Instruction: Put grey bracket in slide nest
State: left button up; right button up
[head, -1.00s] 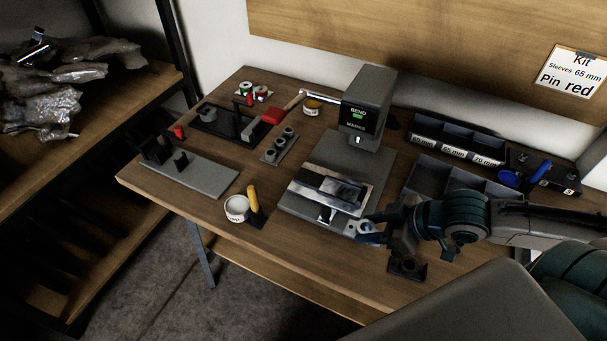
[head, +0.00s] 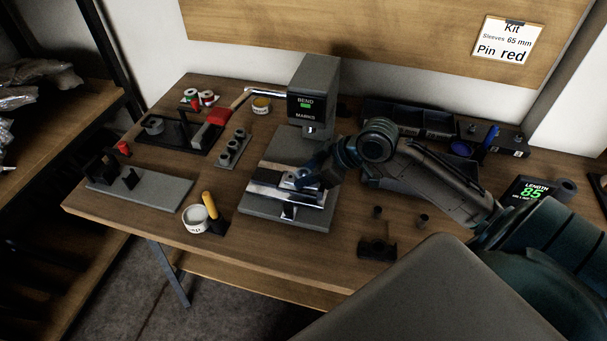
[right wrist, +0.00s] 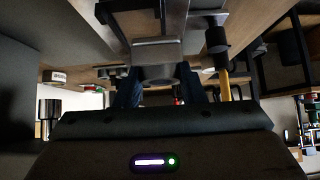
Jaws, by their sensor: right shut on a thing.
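The grey bracket (head: 288,184) is a small light-grey piece in my right gripper (head: 304,177), over the metal slide of the bench press. In the right wrist view the bracket (right wrist: 156,52) shows between the two dark blue fingers of my right gripper (right wrist: 158,92). The slide (head: 265,191) lies on the grey press base (head: 318,214), in front of the press head. The fingers and wrist partly hide the bracket and the nest. I cannot tell whether the bracket touches the nest. My left gripper is not in view.
The press head (head: 313,92) stands just behind, with a lit BEND display. A black fixture (head: 377,248) and small dark sleeves (head: 423,221) are front right. Dark bins (head: 405,122) stand at the back.

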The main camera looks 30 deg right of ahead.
aim_at(303, 173)
jog(key=shift+w+d, duration=0.15)
jog(key=shift+w, duration=0.5)
jog(key=shift+w+d, duration=0.1)
jog(key=shift+w, duration=0.45)
notch_tip(303, 173, down, 3)
jog(key=shift+f+p, duration=0.2)
jog(key=shift+p, duration=0.35)
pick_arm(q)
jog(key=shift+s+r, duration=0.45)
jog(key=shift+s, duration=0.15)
pick_arm(e)
jog(key=shift+f, duration=0.2)
